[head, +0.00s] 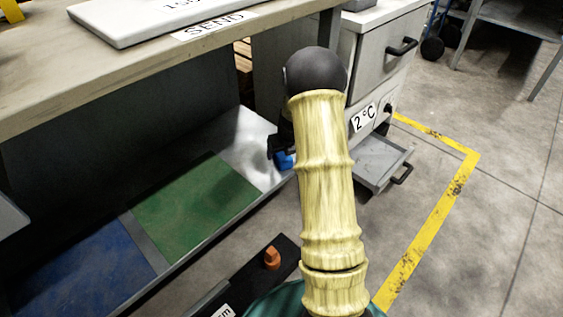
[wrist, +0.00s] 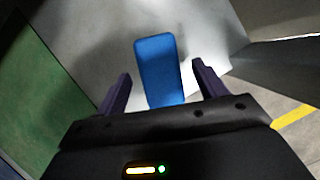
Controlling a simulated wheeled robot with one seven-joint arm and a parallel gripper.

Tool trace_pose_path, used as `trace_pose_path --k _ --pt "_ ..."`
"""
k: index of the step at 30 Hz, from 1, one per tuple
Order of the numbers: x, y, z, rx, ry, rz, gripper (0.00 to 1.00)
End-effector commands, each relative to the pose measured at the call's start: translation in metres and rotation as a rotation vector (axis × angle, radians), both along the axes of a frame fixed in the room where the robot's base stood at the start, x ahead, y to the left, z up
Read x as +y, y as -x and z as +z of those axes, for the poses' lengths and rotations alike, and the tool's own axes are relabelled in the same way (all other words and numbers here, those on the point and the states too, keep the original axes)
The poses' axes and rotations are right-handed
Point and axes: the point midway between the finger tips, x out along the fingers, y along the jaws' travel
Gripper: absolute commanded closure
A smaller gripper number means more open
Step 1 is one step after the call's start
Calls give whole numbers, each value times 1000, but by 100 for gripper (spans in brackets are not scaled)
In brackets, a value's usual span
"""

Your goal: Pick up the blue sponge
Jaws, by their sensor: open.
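The blue sponge (wrist: 158,70) lies on the bare metal part of the low shelf (wrist: 110,30). In the wrist view it is a rounded upright rectangle, with its near end between the two fingers. My gripper (wrist: 160,84) is open, with one dark finger on each side of the sponge and a gap on both sides. In the head view my gripper (head: 277,148) is mostly hidden behind my arm, and only a small blue corner of the sponge (head: 284,160) shows next to it. I cannot tell the height of the fingers above the shelf.
A green panel (head: 196,205) and a blue panel (head: 85,270) lie on the shelf to the left. The bench top (head: 100,75) overhangs the shelf. A grey cabinet (head: 385,55) with an open low drawer (head: 380,165) stands to the right.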

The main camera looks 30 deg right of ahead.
Motion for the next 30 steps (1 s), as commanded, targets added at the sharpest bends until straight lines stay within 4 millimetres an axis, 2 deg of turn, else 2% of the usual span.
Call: trace_pose_path --k 1,4,22,23,30 --pt "0 -3 -12 0 0 0 29" --pt "0 -6 -19 1 0 1 29" --pt "-1 -8 -19 0 0 0 29" --pt "-1 -8 -19 0 0 0 31" --pt "-1 -8 -19 0 0 0 77"
